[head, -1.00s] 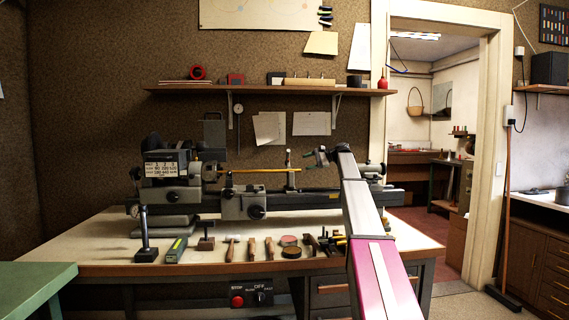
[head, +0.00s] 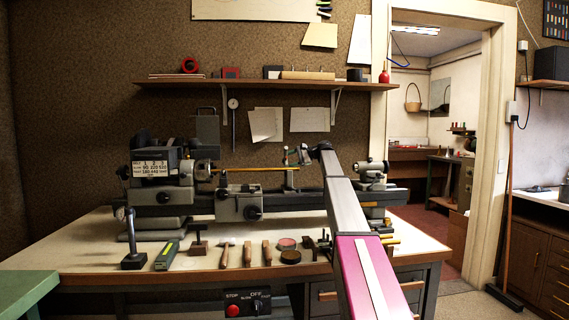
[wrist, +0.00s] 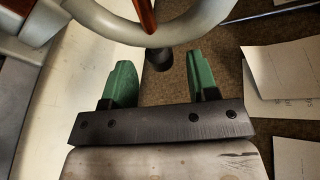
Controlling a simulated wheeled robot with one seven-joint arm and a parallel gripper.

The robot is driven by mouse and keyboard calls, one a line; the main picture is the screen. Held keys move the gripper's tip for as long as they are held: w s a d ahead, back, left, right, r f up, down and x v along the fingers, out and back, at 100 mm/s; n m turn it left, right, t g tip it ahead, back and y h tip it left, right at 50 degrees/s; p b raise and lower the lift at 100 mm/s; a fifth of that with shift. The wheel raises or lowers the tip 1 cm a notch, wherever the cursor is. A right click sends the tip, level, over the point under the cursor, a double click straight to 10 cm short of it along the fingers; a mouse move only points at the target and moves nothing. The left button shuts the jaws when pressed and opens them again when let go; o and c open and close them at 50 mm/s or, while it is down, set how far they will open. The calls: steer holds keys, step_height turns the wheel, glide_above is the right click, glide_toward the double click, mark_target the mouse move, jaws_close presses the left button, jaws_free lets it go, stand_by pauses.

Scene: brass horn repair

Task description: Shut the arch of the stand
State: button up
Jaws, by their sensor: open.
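The stand (head: 290,178) is a small upright on the lathe bed in the head view, with the brass rod running up to it. In the wrist view its arch (wrist: 92,16) is a thick pale grey curve across the top, with a dark knob (wrist: 158,61) at its crown. A reddish rod (wrist: 145,14) shows inside the curve. My gripper (wrist: 163,75) has two green fingers, open and apart, with the knob in the gap near their tips. My gripper (head: 304,155) is small beside the stand's top in the head view. I cannot tell whether the fingers touch the knob.
The lathe headstock (head: 158,165) stands left, the tailstock (head: 371,172) right. Hand tools, including a mallet (head: 224,255), line the bench front. A shelf (head: 250,83) and wall papers (head: 266,124) are behind. The bench top's left part (head: 75,245) is bare.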

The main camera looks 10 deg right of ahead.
mark_target(284, 161)
steer(key=shift+x, duration=1.85)
jaws_close()
steer(key=shift+s, duration=0.1)
